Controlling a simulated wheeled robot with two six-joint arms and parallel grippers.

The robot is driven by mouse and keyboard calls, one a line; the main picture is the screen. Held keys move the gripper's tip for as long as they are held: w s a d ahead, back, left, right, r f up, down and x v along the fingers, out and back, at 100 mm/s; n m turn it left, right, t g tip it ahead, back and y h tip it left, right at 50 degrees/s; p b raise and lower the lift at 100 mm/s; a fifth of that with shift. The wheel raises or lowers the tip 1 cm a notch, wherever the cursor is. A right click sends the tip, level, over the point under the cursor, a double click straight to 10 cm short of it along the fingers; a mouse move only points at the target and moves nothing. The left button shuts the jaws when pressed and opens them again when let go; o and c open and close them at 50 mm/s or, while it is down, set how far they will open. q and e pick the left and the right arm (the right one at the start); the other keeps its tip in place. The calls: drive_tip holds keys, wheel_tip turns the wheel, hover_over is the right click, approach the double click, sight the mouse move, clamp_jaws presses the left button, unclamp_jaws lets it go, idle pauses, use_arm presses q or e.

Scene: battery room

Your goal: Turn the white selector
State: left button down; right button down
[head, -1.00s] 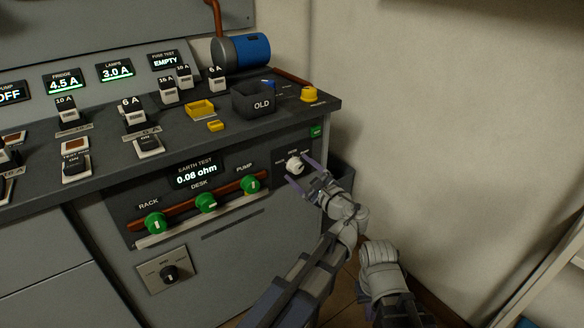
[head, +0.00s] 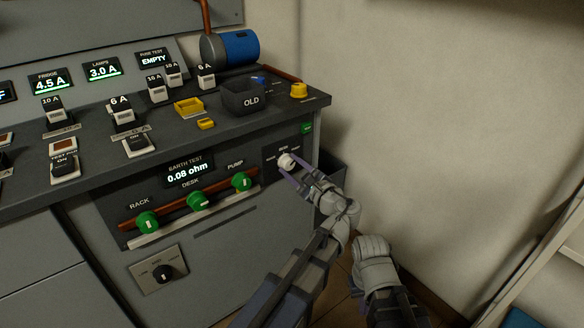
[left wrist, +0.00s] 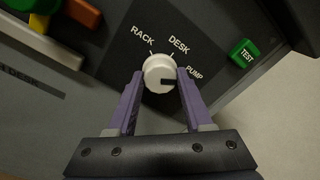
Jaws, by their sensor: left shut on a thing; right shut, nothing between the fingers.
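The white selector (head: 286,161) is a round knob on a dark panel at the right end of the cabinet front. In the left wrist view the purple fingers of my left gripper (left wrist: 160,80) are shut on the selector, one on each side. Part of my right arm shows at the lower right of the head view; its fingers do not show.
A green TEST button (left wrist: 244,53) is right of the selector. Green knobs (head: 199,201) stand along a brown bar under the earth test display (head: 188,169) reading 0.08 ohm. A dark OLD bin (head: 243,97) stands on the counter above. A bare wall (head: 430,130) is at right.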

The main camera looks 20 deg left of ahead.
use_arm(q)
drive_tip(key=n, duration=1.2)
drive_tip(key=shift+f+b, duration=0.1)
drive_tip(key=shift+b, duration=0.3)
idle(0.4)
drive_tip(key=shift+c, duration=1.5)
unclamp_jaws()
